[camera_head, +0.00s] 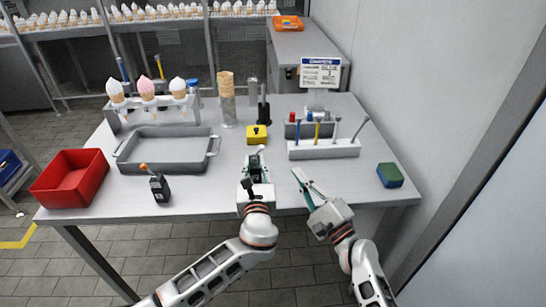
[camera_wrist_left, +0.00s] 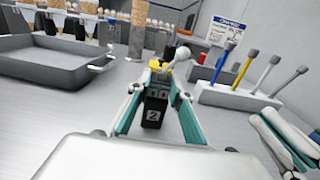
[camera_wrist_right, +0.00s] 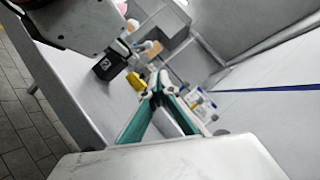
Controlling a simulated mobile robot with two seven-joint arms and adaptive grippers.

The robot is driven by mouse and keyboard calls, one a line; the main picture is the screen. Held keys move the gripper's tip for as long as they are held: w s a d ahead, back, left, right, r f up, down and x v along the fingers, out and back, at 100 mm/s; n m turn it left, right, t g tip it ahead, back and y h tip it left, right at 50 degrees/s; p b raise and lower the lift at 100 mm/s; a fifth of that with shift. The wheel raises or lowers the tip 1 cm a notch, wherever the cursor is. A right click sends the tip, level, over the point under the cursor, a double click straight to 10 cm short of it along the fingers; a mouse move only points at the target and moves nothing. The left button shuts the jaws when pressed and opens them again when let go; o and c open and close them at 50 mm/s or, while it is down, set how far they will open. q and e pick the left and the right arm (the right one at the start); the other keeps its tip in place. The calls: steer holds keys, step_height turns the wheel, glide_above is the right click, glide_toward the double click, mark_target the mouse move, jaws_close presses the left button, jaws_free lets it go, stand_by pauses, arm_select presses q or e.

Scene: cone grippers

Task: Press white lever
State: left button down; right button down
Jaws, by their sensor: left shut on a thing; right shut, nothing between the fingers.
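The white lever (camera_wrist_left: 182,54) is a pale stick with a round white knob, tilted up from a small black box (camera_wrist_left: 153,108) marked 2. My left gripper (camera_wrist_left: 156,92) has its teal-lined fingers on either side of this box and is shut on it. In the head view the white lever (camera_head: 260,150) rises just beyond my left gripper (camera_head: 256,168), near the table's front middle. I cannot tell whether the box touches the table. My right gripper (camera_wrist_right: 156,84) is shut and empty, to the right of the box and apart from the lever; it also shows in the head view (camera_head: 298,172).
Another black box with an orange lever (camera_head: 158,188) stands at the front left. A yellow box (camera_head: 256,137) sits behind my left gripper.

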mark_target(258, 152)
steer(key=shift+s+a+f+n+g+y, duration=0.2)
steer(key=shift+s+a+n+y, duration=0.15)
steer(key=shift+s+a, duration=0.1)
steer(key=shift+s+a+f+n+g+y, duration=0.2)
steer(key=shift+s+a+n+y, duration=0.1)
steer(key=shift+s+y, duration=0.1)
steer(key=x, duration=1)
